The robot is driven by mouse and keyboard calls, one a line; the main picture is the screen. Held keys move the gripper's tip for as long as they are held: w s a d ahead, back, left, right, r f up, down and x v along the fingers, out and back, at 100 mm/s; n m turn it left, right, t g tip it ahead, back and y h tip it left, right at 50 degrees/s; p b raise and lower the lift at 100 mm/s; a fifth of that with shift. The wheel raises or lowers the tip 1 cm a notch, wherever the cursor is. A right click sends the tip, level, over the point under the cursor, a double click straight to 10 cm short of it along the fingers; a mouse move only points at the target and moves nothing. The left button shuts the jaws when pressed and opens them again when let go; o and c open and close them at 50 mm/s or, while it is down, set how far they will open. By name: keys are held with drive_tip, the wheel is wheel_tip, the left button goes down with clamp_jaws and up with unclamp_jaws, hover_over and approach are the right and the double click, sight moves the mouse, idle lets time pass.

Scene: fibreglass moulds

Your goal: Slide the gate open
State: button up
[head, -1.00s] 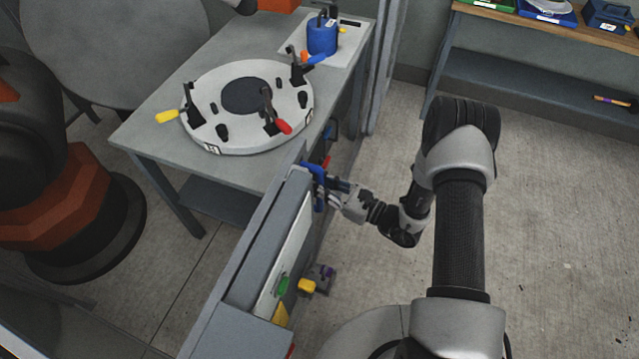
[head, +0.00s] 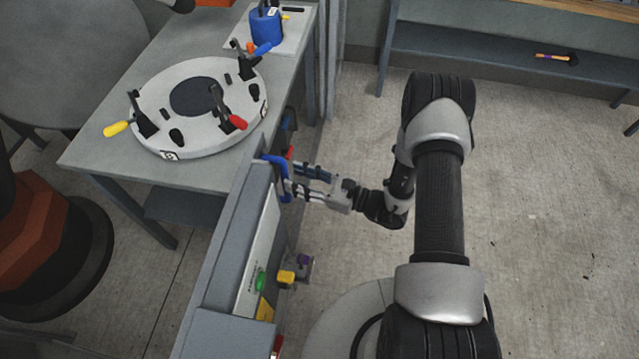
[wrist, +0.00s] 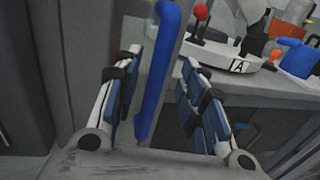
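The blue gate handle (head: 280,178) is a bent bar at the far end of a low grey barrier (head: 222,245). In the wrist view the handle (wrist: 160,70) stands upright against a grey panel (wrist: 145,35), which seems to be the gate. My gripper (head: 294,179) is open at the handle's right side in the head view. In the wrist view its two blue-padded fingers are spread, one on each side of the handle, with gaps on both sides. I cannot tell how far the gate stands open.
A grey table (head: 105,150) behind the barrier bears a round white mould (head: 200,135) with clamps and a blue pot (head: 266,28). A yellow and purple switch (head: 290,276) juts from the barrier's near side. Floor (head: 545,230) to the right is clear. A shelf (head: 470,60) stands at the back.

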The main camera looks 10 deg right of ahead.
drive_tip(key=v, duration=0.7)
drive_tip(key=shift+s+d, duration=0.25)
drive_tip(key=shift+r, duration=0.1)
drive_tip(key=s+a+r+n+g+h, duration=0.25)
drive_tip(key=s+r+n+g, duration=0.35)
drive_tip(key=r, duration=0.3)
drive_tip(key=s+a+r+n+g+h, duration=0.1)
drive_tip(key=s+a+r+n+g, duration=0.3)
drive_tip(key=r+n, duration=0.4)
drive_tip(key=s+d+r+n+t+h, duration=0.5)
drive_tip(key=s+d+r+n+h, duration=0.4)
drive_tip(key=d+r+n+h, duration=0.1)
drive_tip(key=shift+s+d+r+t+h, duration=0.2)
drive_tip(key=shift+d+r+t+h, duration=0.1)
drive_tip(key=shift+r+h, duration=0.65)
